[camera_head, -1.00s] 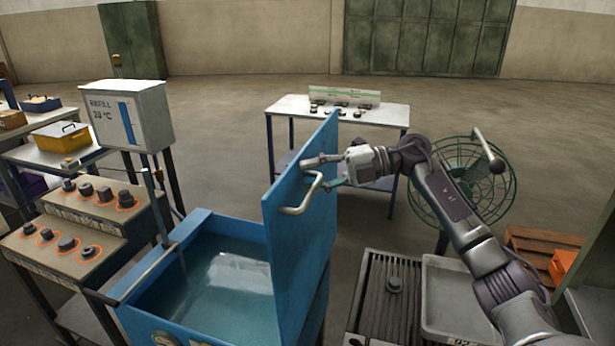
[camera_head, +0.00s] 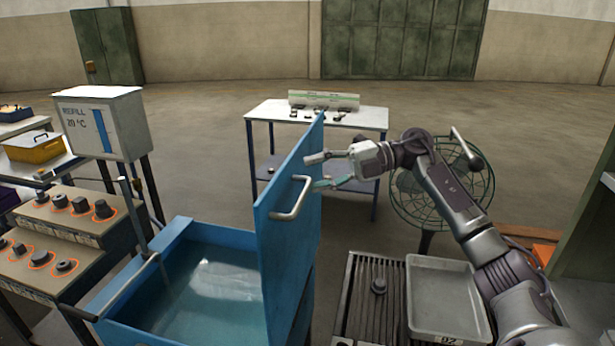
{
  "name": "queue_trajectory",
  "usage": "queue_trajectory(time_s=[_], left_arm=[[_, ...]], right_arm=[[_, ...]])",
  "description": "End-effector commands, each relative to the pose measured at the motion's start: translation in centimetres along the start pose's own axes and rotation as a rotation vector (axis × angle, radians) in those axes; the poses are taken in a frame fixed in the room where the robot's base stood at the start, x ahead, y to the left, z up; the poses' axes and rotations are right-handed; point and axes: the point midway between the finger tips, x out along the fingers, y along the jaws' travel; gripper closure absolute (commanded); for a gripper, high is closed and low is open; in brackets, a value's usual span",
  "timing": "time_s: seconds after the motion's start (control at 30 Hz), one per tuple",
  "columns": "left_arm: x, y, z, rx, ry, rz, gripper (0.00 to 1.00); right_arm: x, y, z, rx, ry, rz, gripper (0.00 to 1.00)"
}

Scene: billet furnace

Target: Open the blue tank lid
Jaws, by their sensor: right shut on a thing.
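The blue tank (camera_head: 112,325) stands at the lower middle with water showing inside. Its blue lid (camera_head: 278,245) stands about upright along the tank's right side, so the tank is open. A metal bar handle (camera_head: 291,199) is on the lid's right-hand face. My right gripper (camera_head: 320,171) is at the upper end of this handle, shut on it with its fingers spread apart. The exact contact between fingers and handle is not clear. My left gripper is not in view.
A control panel with knobs (camera_head: 60,225) and a refill box (camera_head: 105,125) stand left of the tank. A slatted surface (camera_head: 372,310) and a grey tray (camera_head: 445,295) lie to the right. A fan (camera_head: 440,190) and a white table (camera_head: 365,118) stand behind.

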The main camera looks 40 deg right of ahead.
Motion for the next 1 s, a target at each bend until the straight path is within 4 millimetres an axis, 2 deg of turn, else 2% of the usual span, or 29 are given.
queue_trajectory(time_s=[0.03, 0.1, 1.0], left_arm=[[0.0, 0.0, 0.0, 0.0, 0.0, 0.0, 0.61], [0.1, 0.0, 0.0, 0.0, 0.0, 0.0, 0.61], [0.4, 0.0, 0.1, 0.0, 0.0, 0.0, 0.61]], right_arm=[[-0.9, 0.8, 0.1, -0.011, -0.01, 0.013, 0.61], [-1.4, 0.9, 0.1, -0.011, -0.009, 0.013, 0.61], [-7.4, 0.5, 0.0, -0.004, -0.005, 0.005, 0.61]])
